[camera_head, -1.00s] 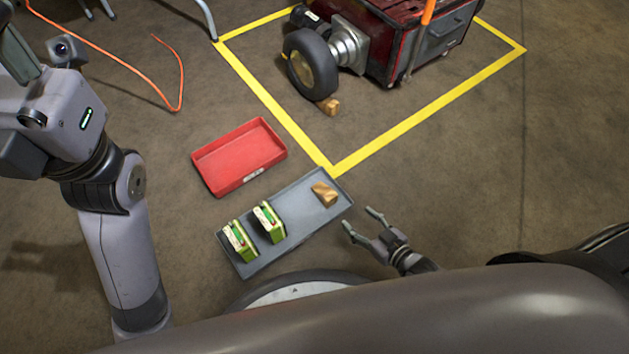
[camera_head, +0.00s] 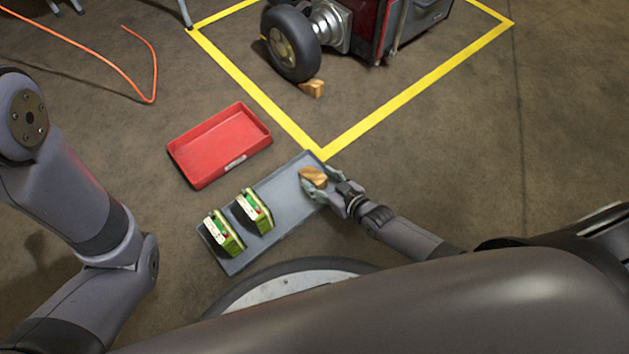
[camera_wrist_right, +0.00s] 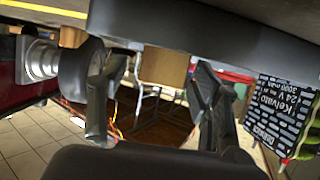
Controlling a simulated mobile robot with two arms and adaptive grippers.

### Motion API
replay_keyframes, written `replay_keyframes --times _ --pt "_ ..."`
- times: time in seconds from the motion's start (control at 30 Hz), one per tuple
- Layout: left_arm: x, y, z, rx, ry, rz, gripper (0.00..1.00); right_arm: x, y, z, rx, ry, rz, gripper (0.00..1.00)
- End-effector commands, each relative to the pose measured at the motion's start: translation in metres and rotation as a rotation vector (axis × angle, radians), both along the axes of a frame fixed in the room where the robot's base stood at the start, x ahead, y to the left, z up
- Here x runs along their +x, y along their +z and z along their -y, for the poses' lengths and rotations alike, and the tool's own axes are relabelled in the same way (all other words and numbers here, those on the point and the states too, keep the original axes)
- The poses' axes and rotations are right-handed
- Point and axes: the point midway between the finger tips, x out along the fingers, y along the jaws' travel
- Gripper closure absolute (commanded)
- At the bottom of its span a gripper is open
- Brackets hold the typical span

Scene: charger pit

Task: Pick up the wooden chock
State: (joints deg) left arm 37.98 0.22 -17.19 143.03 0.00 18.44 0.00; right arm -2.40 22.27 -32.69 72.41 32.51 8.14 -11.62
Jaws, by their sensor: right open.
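A wooden chock (camera_head: 313,175) lies at the right end of the grey tray (camera_head: 286,187). My right gripper (camera_head: 318,184) is over that end of the tray, right at this chock. In the right wrist view the same chock (camera_wrist_right: 163,66) shows between the two spread fingers of my right gripper (camera_wrist_right: 155,98), with visible gaps on both sides. A second wooden chock (camera_head: 313,88) sits on the floor against the cart's wheel. My left arm is at the left, its gripper out of view.
Two green battery packs (camera_head: 224,233) (camera_head: 255,210) stand on the tray's left part. A red bin (camera_head: 219,146) lies behind it. The wheeled red cart (camera_head: 371,25) stands inside yellow floor tape (camera_head: 415,92). An orange cable (camera_head: 121,68) lies at upper left. Floor at right is clear.

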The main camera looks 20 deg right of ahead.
Motion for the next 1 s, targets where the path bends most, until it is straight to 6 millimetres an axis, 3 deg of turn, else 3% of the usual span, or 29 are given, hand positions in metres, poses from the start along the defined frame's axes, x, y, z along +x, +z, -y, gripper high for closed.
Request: replay_keyframes --times 0.07,0.2,0.5,1.0 --pt "-0.011 -0.008 0.0 0.001 0.0 0.032 0.6 0.01 -0.01 -0.005 0.004 -0.001 0.003 0.42" --pt "-0.008 -0.019 0.0 0.001 0.001 0.021 0.6 0.024 -0.014 -0.011 0.002 0.0 0.001 0.42" --pt "-0.008 -0.018 0.0 0.001 0.001 0.021 0.6 0.027 -0.012 -0.012 0.001 0.0 0.001 0.42" --pt "-0.008 -0.018 0.001 0.002 0.0 0.022 0.6 0.026 -0.013 -0.011 0.001 0.0 0.001 0.76"
